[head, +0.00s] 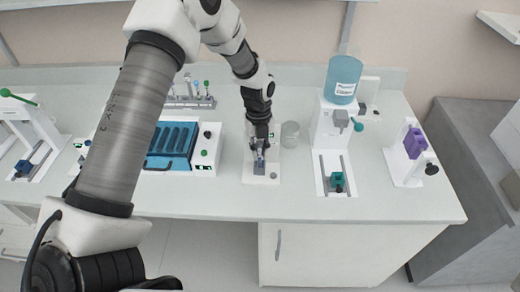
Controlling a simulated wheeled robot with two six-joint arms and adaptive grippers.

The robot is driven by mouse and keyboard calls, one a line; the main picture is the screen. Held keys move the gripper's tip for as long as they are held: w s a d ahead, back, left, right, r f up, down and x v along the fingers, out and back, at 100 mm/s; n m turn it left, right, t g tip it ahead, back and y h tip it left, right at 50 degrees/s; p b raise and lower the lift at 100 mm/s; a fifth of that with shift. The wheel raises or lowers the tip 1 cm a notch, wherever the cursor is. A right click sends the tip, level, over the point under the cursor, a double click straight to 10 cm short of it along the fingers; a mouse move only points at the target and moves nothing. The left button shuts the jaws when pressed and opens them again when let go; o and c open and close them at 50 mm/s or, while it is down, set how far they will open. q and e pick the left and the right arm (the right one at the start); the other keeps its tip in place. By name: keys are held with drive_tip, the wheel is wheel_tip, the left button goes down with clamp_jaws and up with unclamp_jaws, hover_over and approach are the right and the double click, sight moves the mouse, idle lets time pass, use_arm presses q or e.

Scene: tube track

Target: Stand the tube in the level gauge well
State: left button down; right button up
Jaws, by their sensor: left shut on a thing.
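My left gripper (260,148) points down over a small white device (261,179) near the middle of the bench. It is shut on the tube (260,158), a small bluish piece that shows between the fingers. The tube looks roughly upright. I take the white device under it to be the level gauge; its well is hidden by the gripper and tube. I cannot tell whether the tube's lower end is inside the well or above it. My right gripper is not in view.
A clear glass beaker (290,133) stands close right of the gripper. Further right are a dispenser with a blue bottle (343,79) and a stand with a purple block (414,143). Left are a blue-topped device (171,146) and a tube rack (190,102). The bench front is clear.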

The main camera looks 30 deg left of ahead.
use_arm(q)
drive_tip(key=shift+f, duration=0.15)
drive_tip(key=c, duration=1)
unclamp_jaws()
drive_tip(key=shift+c, duration=0.2)
drive_tip(key=r, duration=0.8)
drive_tip(key=w+a+r, duration=0.1)
drive_tip(key=r, duration=0.3)
